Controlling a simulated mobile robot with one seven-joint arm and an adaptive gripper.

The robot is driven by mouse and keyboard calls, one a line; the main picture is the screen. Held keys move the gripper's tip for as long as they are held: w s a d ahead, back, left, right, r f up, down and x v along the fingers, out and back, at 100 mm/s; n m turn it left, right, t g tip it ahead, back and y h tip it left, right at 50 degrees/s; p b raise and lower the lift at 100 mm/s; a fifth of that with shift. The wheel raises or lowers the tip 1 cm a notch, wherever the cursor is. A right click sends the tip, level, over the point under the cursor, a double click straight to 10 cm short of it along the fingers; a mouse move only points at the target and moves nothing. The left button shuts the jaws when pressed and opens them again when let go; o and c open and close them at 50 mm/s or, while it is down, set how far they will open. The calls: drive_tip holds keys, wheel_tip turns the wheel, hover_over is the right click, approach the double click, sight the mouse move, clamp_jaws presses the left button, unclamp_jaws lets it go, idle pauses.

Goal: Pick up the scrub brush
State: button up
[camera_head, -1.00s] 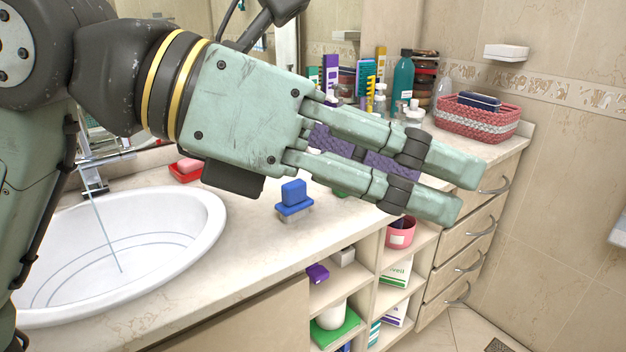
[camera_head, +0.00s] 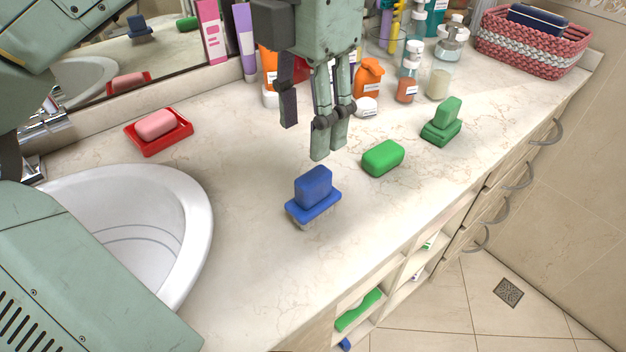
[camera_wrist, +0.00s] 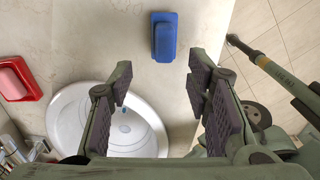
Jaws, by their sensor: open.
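The blue scrub brush (camera_head: 313,197) stands bristles down on the marble counter, right of the sink, with a raised block-shaped grip on top. In the wrist view the brush (camera_wrist: 164,38) lies ahead of the fingertips, roughly in line with the gap between them. My gripper (camera_head: 327,145) points down above the counter, just behind the brush in the head view, apart from it. In the wrist view its jaws (camera_wrist: 160,84) are spread wide with nothing between them. The brush's bristles are only partly visible.
A green soap bar (camera_head: 382,158) lies right of the brush, and a green two-tier object (camera_head: 442,122) is farther right. Bottles, including an orange one (camera_head: 368,80), stand behind. A pink soap in a red dish (camera_head: 185,139) is beyond the sink (camera_head: 190,245). Counter around the brush is clear.

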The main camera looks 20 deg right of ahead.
sight(314, 175)
wheel_tip(314, 175, down, 4)
drive_tip(key=shift+s+r, duration=0.1)
drive_tip(key=shift+s, duration=0.05)
drive_tip(key=shift+d+f+p, duration=0.15)
drive_tip(key=shift+f+p, duration=0.3)
drive_tip(key=shift+f, duration=1)
drive_tip(key=shift+d+f+p, duration=0.15)
drive_tip(key=shift+f+p, duration=0.3)
drive_tip(key=shift+f, duration=0.95)
drive_tip(key=shift+c, duration=0.6)
clamp_jaws()
